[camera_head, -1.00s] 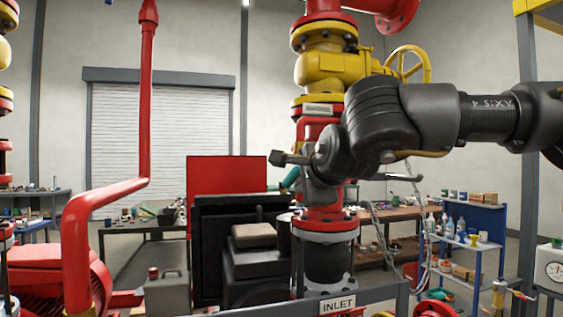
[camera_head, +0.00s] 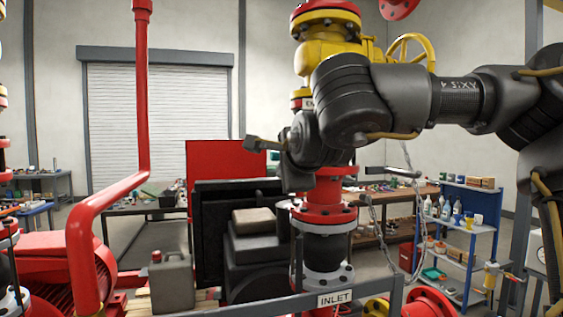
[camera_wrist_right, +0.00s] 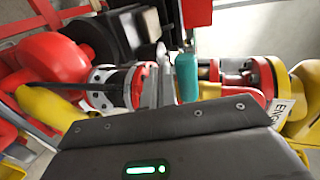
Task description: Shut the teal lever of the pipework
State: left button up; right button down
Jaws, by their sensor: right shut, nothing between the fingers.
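The teal lever (camera_wrist_right: 187,77) shows in the right wrist view as an upright teal grip beside the red pipework. My right gripper (camera_wrist_right: 156,88) is shut and empty, its grey fingers just left of the lever; I cannot tell whether they touch it. In the head view my right gripper (camera_head: 258,144) points left in front of the red pipe column (camera_head: 325,190), and its wrist hides most of the lever's place. My left gripper is not in view.
A frame rail with an INLET plate (camera_head: 335,299) crosses below the column. A yellow valve with a handwheel (camera_head: 412,47) sits above. A chain (camera_head: 375,215) hangs to the right. A grey jerrycan (camera_head: 172,281) and a red pipe (camera_head: 143,90) stand left.

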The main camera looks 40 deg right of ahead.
jog(key=f+v, duration=0.1)
jog(key=v, duration=0.8)
dwell(0.6)
dwell(0.4)
